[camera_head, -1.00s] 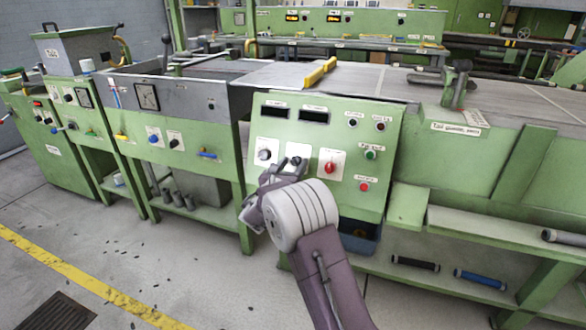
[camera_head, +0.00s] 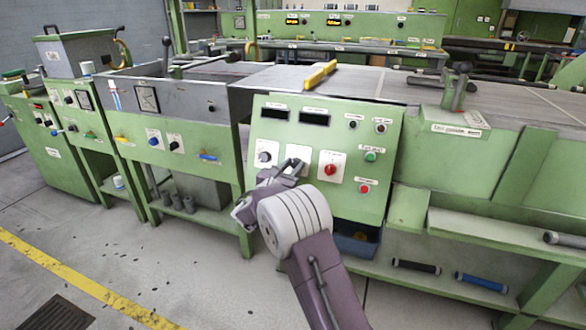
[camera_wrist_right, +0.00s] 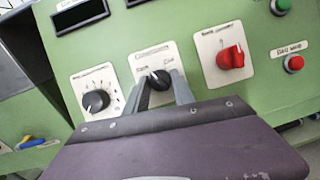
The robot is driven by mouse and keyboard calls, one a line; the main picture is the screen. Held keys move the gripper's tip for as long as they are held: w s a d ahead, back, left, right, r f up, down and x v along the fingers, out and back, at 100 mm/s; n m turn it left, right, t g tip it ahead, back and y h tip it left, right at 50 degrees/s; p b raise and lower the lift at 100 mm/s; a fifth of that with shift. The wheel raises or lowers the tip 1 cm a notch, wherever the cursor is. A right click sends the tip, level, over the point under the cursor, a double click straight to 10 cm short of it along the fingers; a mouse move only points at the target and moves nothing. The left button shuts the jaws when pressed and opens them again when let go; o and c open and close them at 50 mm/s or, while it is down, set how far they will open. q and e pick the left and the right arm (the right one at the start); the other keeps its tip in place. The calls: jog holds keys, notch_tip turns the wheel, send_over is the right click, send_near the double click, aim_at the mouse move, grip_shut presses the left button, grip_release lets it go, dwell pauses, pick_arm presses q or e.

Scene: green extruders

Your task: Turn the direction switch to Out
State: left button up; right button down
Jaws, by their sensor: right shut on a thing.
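The direction switch (camera_wrist_right: 160,79) is a small black knob on a white plate (camera_wrist_right: 157,58), the middle of three plates on the green control panel (camera_head: 262,203). In the wrist view its plate lies between a black dial and a red switch. My right gripper (camera_head: 297,165) reaches up to this plate. Its two grey fingers (camera_wrist_right: 162,87) are shut on the knob, one on each side. The knob's pointer looks tilted, but I cannot read the plate's labels clearly. In the head view my gripper hides most of the knob. My left gripper is not in view.
A black dial (camera_wrist_right: 96,101) is left of the switch and a red switch (camera_wrist_right: 231,57) is right of it. Green (camera_head: 370,156) and red (camera_head: 364,189) buttons sit further right. Two dark displays (camera_head: 314,118) are above. Open floor lies in front on the left.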

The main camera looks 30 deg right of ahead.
jog(key=m+g, duration=0.1)
jog(key=m, duration=0.2)
jog(key=shift+w+a+m+g, duration=0.1)
jog(key=shift+m+g, duration=0.2)
jog(key=shift+m, duration=0.1)
jog(key=m, duration=0.1)
jog(key=m+g, duration=0.1)
jog(key=m, duration=0.1)
jog(key=shift+r+g+h+p, duration=0.15)
jog(key=shift+g+h+p, duration=0.15)
jog(key=shift+p, duration=0.05)
jog(key=m+g+p, duration=0.1)
jog(key=m, duration=0.1)
jog(key=m+p, duration=0.1)
jog(key=m, duration=0.2)
jog(key=shift+w+r+g, duration=0.15)
jog(key=shift+g, duration=0.25)
jog(key=shift+m+g+y+p, duration=0.55)
jog(key=shift+m+p, duration=0.2)
jog(key=shift+m, duration=1.45)
jog(key=c, duration=1.1)
grip_release()
